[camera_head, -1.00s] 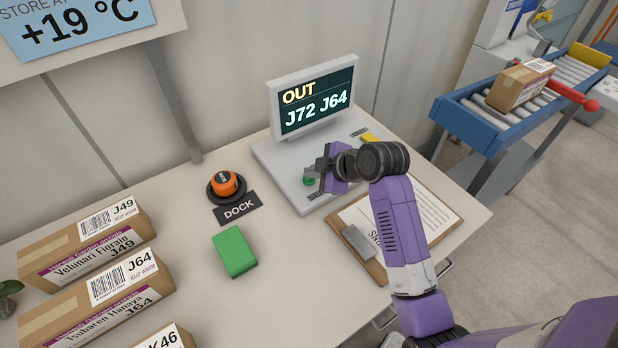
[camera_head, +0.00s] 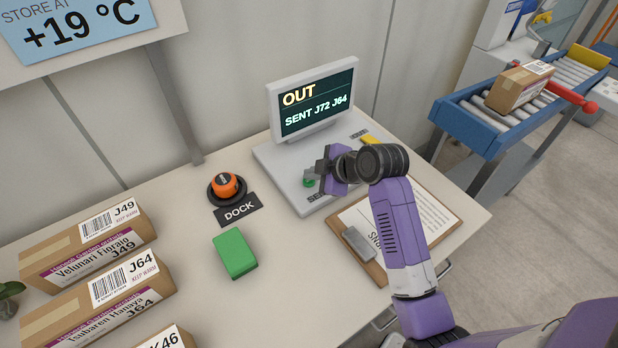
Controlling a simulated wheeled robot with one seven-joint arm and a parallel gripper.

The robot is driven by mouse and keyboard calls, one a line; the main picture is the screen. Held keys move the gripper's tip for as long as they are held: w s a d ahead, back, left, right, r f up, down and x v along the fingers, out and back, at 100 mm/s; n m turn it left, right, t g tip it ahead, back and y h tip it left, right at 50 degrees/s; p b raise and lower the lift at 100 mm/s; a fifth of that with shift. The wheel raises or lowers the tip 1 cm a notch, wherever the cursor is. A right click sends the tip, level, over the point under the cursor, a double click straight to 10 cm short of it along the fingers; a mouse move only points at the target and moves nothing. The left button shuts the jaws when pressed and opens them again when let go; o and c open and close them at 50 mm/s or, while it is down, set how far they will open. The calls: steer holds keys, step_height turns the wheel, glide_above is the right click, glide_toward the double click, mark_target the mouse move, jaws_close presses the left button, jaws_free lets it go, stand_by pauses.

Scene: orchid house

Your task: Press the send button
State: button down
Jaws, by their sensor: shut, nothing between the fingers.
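The send button is a green round button (camera_head: 308,182) on the grey console (camera_head: 272,166), beside a label partly hidden by my gripper. My gripper (camera_head: 322,172) is shut and empty, right at the green button and covering part of it; I cannot tell whether it touches. The console's screen (camera_head: 314,100) reads "OUT" and "SENT J72 J64".
An orange knob (camera_head: 226,185) with a DOCK label (camera_head: 238,210) and a green block (camera_head: 235,252) lie left of the console. Labelled boxes (camera_head: 100,290) stand at left. A clipboard (camera_head: 432,213) lies under my arm. A roller conveyor (camera_head: 470,125) carries a parcel (camera_head: 517,90).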

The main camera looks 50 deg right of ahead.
mark_target(312, 182)
steer(key=shift+r+p, duration=0.35)
steer(key=shift+r, duration=0.2)
steer(key=shift+r, duration=0.1)
step_height(312, 182, up, 5)
steer(key=p, duration=0.5)
stand_by(0.8)
